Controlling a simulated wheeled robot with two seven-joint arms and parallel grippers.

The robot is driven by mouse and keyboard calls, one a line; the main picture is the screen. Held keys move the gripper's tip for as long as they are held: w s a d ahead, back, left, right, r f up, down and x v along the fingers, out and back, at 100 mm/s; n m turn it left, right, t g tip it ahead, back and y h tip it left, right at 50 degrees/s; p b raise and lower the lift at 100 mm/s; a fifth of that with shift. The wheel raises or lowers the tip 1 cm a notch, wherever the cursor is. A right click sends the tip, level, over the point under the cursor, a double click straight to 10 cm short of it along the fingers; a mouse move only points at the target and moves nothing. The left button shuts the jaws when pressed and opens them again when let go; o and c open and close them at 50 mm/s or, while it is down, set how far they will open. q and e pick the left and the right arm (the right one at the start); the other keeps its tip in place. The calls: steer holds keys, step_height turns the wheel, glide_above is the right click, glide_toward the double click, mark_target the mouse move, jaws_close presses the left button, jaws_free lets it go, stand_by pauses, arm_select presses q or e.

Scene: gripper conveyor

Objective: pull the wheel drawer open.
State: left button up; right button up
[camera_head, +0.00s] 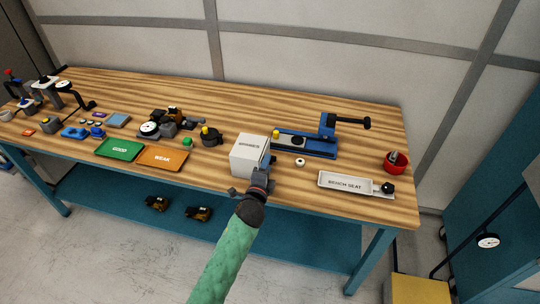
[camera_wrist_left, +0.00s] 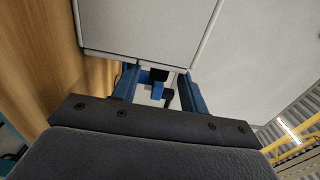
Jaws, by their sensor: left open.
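The wheel drawer unit is a white box (camera_head: 247,160) with a dark label on top, standing near the front edge of the bench. Its pale faces (camera_wrist_left: 145,25) fill the upper middle of the left wrist view. My left gripper (camera_head: 264,168) is at the box's right side in the head view. Its two blue fingers (camera_wrist_left: 158,88) are apart, with the box's lower edge just beyond them. I cannot tell whether they touch it. The drawer's handle cannot be made out, and I see no clear gap showing the drawer out. My right gripper is not in view.
A blue vise-like fixture (camera_head: 318,153) stands right of the box, with a small pale ring (camera_head: 300,162) in front. The bench seat tray (camera_head: 345,182) and a red cup (camera_head: 396,168) are further right. Orange (camera_head: 162,157) and green (camera_head: 119,149) trays lie left.

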arm_select(q)
steer(key=shift+p+x, duration=0.65)
steer(key=shift+x, duration=1.7)
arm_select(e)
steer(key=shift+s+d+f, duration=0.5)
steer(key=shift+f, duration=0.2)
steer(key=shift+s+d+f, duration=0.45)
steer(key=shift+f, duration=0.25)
arm_select(q)
jaws_close()
steer(key=shift+d, duration=0.1)
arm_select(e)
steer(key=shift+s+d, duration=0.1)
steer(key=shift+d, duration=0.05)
